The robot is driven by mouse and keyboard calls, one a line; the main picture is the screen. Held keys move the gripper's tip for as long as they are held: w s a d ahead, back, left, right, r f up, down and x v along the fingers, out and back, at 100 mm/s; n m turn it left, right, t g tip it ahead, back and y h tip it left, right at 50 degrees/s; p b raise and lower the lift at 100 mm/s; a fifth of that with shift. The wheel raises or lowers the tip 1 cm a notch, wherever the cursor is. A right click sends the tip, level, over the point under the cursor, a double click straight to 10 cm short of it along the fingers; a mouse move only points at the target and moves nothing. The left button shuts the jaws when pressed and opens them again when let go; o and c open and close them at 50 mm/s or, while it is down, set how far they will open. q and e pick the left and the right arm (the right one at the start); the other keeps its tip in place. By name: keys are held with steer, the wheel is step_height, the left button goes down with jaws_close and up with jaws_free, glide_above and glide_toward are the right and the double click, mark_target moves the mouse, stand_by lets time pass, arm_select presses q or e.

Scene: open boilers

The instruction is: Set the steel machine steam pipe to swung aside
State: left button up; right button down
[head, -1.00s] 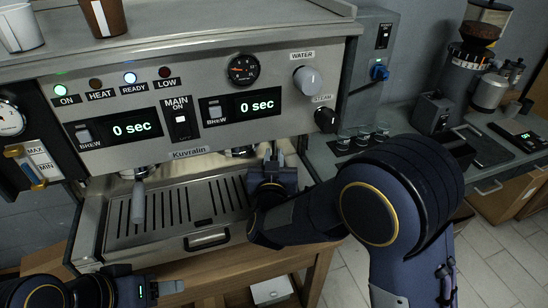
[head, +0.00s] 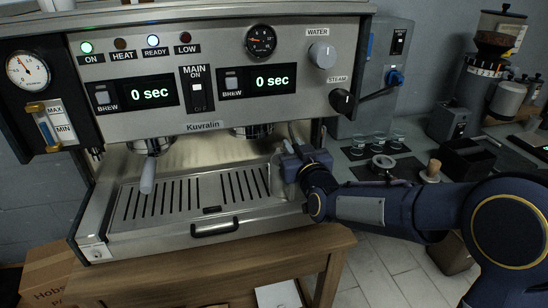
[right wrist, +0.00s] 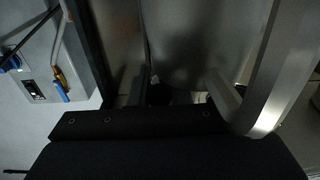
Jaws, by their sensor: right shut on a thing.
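The steel machine (head: 215,128) stands ahead with its drip tray (head: 110,235) low in front. In the right wrist view, dark gripper parts fill the bottom, and the grip itself is hard to make out. My left gripper is not in view.
The black steam knob (head: 342,101) is above my right gripper. A brew handle (head: 148,175) hangs at the left. To the right, a counter holds small glasses (head: 378,140), a tamper (head: 432,170) and a grinder (head: 490,60). Floor shows at lower right.

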steer(key=shift+r, duration=0.15)
steer(key=c, duration=1.3)
jaws_free()
steer(key=shift+c, duration=0.2)
steer(key=v, duration=0.8)
steer(key=shift+w+d, duration=0.1)
steer(key=shift+c, duration=0.5)
